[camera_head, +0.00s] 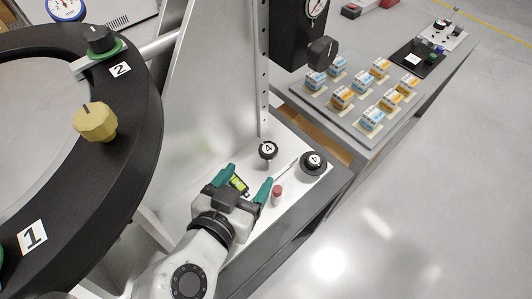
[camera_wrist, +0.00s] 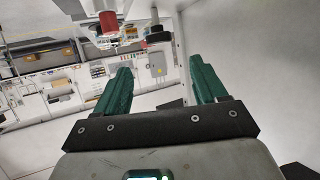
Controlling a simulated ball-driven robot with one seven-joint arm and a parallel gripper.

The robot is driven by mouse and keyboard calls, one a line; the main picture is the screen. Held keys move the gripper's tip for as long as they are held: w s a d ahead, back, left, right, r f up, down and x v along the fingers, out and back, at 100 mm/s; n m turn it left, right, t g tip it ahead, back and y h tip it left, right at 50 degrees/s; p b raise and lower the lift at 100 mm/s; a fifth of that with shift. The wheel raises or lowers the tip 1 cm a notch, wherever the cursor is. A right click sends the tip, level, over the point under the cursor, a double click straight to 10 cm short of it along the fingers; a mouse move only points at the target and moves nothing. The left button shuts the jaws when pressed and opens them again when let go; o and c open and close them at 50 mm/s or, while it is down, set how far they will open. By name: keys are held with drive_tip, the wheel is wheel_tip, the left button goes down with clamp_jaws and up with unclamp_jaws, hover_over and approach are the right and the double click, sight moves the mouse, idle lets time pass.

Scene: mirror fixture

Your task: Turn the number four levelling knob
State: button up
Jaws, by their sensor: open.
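Two black round parts marked 4 show in the head view: a smaller knob (camera_head: 268,150) on a short stem, and a larger one (camera_head: 313,162) to its right with a thin pale rod beside it. My gripper (camera_head: 250,175) is open and empty, its two green fingers spread, just short of the smaller knob and apart from both. In the wrist view, a dark knob-like part (camera_wrist: 158,36) lies beyond the gap between my fingers (camera_wrist: 159,68); which number four part it is, I cannot tell.
A red-capped post (camera_head: 277,190) stands close to my right finger; a red part (camera_wrist: 107,22) also shows in the wrist view. A grey upright plate (camera_head: 215,90) rises behind. The black mirror ring (camera_head: 135,165) is at left. A grey bench (camera_head: 350,125) with small boxes lies beyond.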

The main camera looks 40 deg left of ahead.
sight(268, 151)
drive_tip(key=x, duration=0.9)
drive_tip(key=shift+w+f+p, duration=0.1)
drive_tip(key=shift+w+p, duration=0.15)
drive_tip(key=shift+p, duration=0.15)
drive_tip(key=shift+c, duration=0.4)
drive_tip(key=c, duration=1)
drive_tip(key=shift+p, duration=0.3)
